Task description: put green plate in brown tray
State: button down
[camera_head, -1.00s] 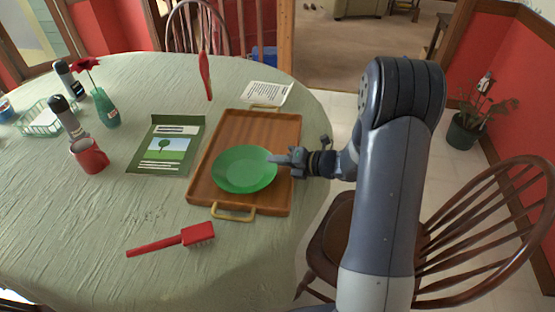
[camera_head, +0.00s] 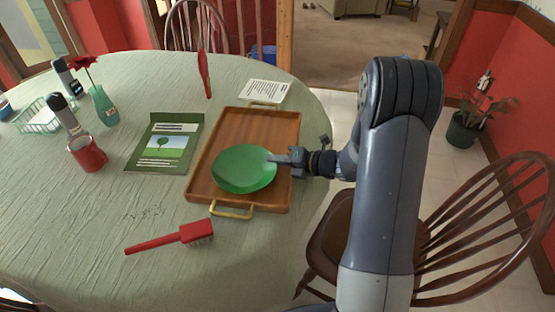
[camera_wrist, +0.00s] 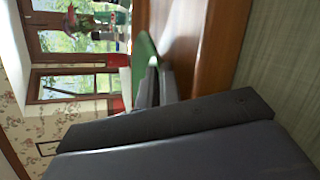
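The green plate (camera_head: 243,170) is over the brown tray (camera_head: 272,131), within its rim, toward its near end. The plate looks slightly tilted; I cannot tell whether it touches the tray floor all round. My gripper (camera_head: 281,158) is at the plate's right edge, with its fingers on the rim. In the wrist view, the plate's green edge (camera_wrist: 143,52) runs in between the fingers (camera_wrist: 158,86), which look closed on it. The tray's wooden surface also shows in the wrist view (camera_wrist: 185,35).
A green booklet (camera_head: 165,143) lies left of the tray. A red brush (camera_head: 170,238) lies in front of it. A red mug (camera_head: 87,154), grey bottles and a vase (camera_head: 104,105) stand at the left. A paper (camera_head: 265,91) lies behind the tray.

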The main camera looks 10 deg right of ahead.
jog(key=shift+s+f, duration=0.1)
jog(key=shift+f, duration=0.3)
